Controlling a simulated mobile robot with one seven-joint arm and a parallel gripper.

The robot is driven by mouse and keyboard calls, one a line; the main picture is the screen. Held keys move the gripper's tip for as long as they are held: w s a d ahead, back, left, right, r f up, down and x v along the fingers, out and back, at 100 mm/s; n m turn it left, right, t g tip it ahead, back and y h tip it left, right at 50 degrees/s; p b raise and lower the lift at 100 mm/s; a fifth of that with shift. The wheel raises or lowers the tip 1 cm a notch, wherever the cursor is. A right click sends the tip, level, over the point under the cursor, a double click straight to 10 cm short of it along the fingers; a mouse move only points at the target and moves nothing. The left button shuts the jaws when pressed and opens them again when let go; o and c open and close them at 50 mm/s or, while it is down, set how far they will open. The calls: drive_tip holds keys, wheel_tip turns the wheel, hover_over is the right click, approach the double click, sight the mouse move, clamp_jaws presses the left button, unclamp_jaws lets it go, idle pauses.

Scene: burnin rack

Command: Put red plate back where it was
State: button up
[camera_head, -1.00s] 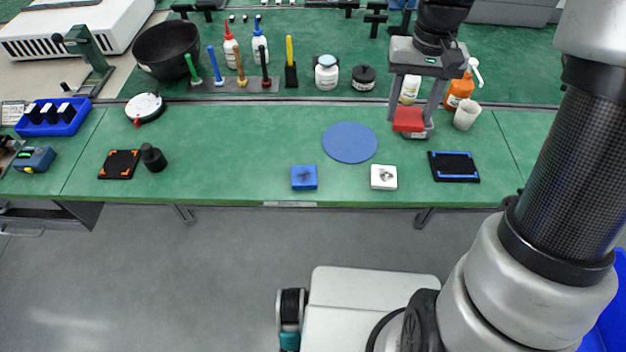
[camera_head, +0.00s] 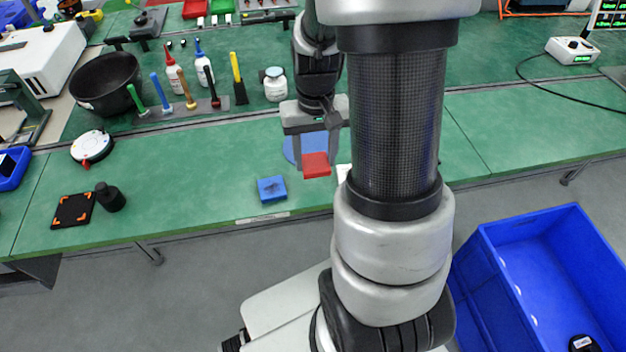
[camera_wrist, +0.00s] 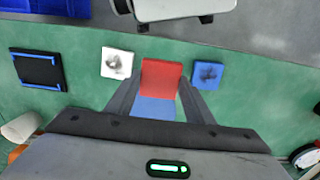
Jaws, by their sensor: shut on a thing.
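My gripper (camera_head: 316,158) is shut on the red plate (camera_head: 317,169), a flat square block held between its two fingers. In the wrist view the red plate (camera_wrist: 161,75) sits between the fingertips. The blue plate (camera_head: 271,190) lies on the bench to one side. The white plate (camera_wrist: 117,63) lies on the other side and is mostly hidden by my arm in the head view.
A black pad with orange corners (camera_head: 73,210) and a black cylinder (camera_head: 110,197) are at the bench's left. A black pad with blue edges (camera_wrist: 38,70) lies beyond the white plate. Bottles and a tool rack (camera_head: 180,110) stand behind. A blue bin (camera_head: 485,275) is at lower right.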

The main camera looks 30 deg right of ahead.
sight(314, 186)
drive_tip(key=shift+f+b, duration=0.55)
drive_tip(key=shift+f, duration=2.75)
drive_tip(key=shift+f, duration=0.1)
drive_tip(key=shift+f, duration=0.15)
drive_tip(key=o, duration=1)
drive_tip(key=shift+r, duration=0.2)
